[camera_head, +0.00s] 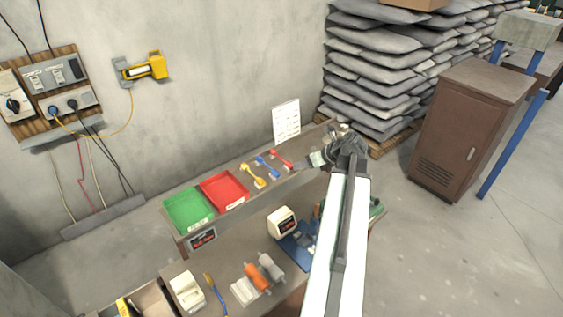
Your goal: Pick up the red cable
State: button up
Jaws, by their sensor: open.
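The red cable (281,160) lies on the raised wooden shelf, at the right end of a row of small coloured cables. A blue cable (267,167) and a yellow cable (252,175) lie to its left. My gripper (321,152) is at the right end of the shelf, a short way right of the red cable and apart from it. It is open and appears empty. My arm hides part of the shelf's right end. The fingers are small and partly hidden in this view.
A red tray (239,203) and a green tray (208,221) sit left of the cables. A white sheet (286,121) stands behind them by the wall. Orange and grey spools (257,279) and a white device (282,222) are on the lower bench. Stacked sacks (370,70) stand behind.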

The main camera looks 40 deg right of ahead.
jog(key=b+x, duration=0.3)
jog(key=x, duration=0.2)
jog(key=shift+a, duration=0.1)
grip_shut()
jog(key=shift+r, duration=0.1)
jog(key=shift+r, duration=0.15)
